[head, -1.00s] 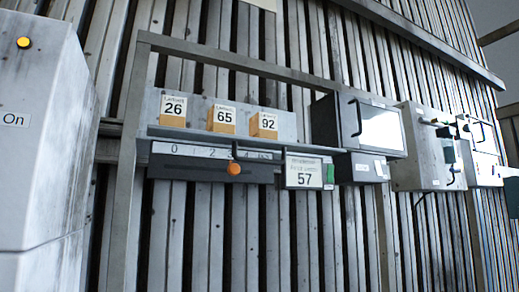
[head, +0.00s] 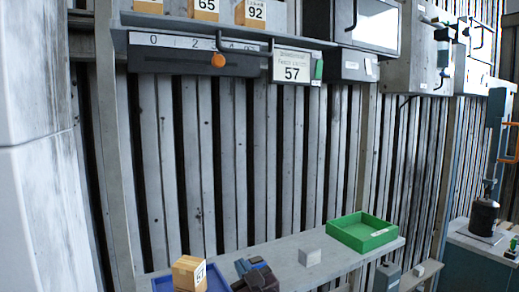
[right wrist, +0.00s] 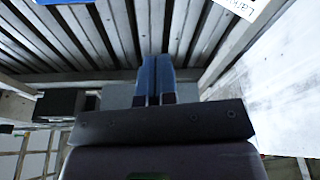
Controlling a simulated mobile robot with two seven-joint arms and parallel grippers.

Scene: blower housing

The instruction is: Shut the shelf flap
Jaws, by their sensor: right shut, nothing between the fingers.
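The upper shelf (head: 200,32) crosses the top of the head view. At its right end is a dark box with a pale front panel (head: 378,24) and a black handle at the panel's left edge. This panel may be the flap; I cannot tell for sure, nor how far it stands open. My right gripper (head: 250,265) is low in the head view, over the lower shelf. In the right wrist view its blue fingers (right wrist: 156,78) are together and empty, well apart from the pale panel. My left gripper is not in view.
The lower shelf (head: 290,250) holds a green tray (head: 366,242), a small grey block (head: 310,256) and a blue tray (head: 216,275) by a wooden block (head: 188,273). An orange knob (head: 218,61) hangs below the upper shelf. A pale cabinet (head: 40,200) stands at the left.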

